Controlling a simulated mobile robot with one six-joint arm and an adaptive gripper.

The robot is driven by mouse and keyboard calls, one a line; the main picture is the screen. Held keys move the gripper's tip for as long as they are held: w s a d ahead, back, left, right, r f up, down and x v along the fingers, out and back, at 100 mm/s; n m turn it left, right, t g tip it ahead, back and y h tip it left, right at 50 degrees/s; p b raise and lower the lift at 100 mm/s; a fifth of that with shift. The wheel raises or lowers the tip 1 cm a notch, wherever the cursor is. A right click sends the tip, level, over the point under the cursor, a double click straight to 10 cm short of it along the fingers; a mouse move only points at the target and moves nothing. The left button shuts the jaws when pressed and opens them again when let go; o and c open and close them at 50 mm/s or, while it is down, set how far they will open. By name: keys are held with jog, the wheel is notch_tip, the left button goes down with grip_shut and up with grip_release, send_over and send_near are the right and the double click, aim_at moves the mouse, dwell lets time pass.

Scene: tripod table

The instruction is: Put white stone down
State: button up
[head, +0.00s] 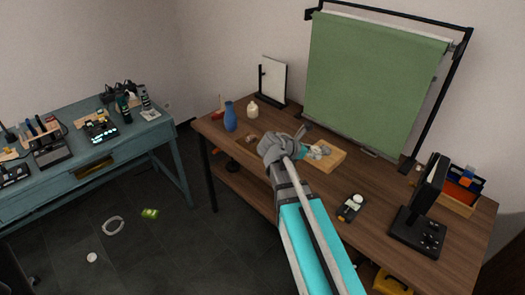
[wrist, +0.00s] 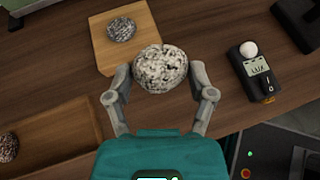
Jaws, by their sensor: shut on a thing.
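The white stone (wrist: 160,68), pale with dark speckles, is between the two fingers of my gripper (wrist: 160,80) in the wrist view. The fingers are shut on its left and right sides. In the picture it overlaps the near right corner of a light wooden board (wrist: 104,58); whether it touches the board or the table I cannot tell. A darker grey speckled stone (wrist: 121,29) lies on the board. In the head view my arm partly hides the board (head: 336,158), and the held stone is too small to make out clearly.
A light meter (wrist: 255,72) lies right of the gripper.

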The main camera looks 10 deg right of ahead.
jog(key=a+n+t+y, duration=0.1)
jog(key=a+t, duration=0.1)
jog(key=a, duration=0.7)
jog(key=shift+r+n, duration=0.2)
jog(key=shift+n, duration=0.2)
jog(key=shift+w, duration=0.15)
jog(key=w+f+b, duration=0.3)
jog(key=w, duration=0.1)
jog(key=w+a+f+b, duration=0.1)
jog(key=w+f+b, duration=0.1)
jog(key=w+f, duration=0.1)
jog(key=w+a+f+b, duration=0.1)
jog(key=w+f+b, duration=0.2)
jog(key=w, duration=0.3)
jog(key=shift+b, duration=0.35)
jog(key=shift+f, duration=0.1)
jog(key=shift+w+f+b, duration=0.4)
jog(key=shift+f+b, duration=0.05)
jog(key=shift+b, duration=0.1)
jog(key=shift+f+b, duration=1.45)
jog(key=shift+f, duration=0.05)
jog(key=shift+f, duration=0.1)
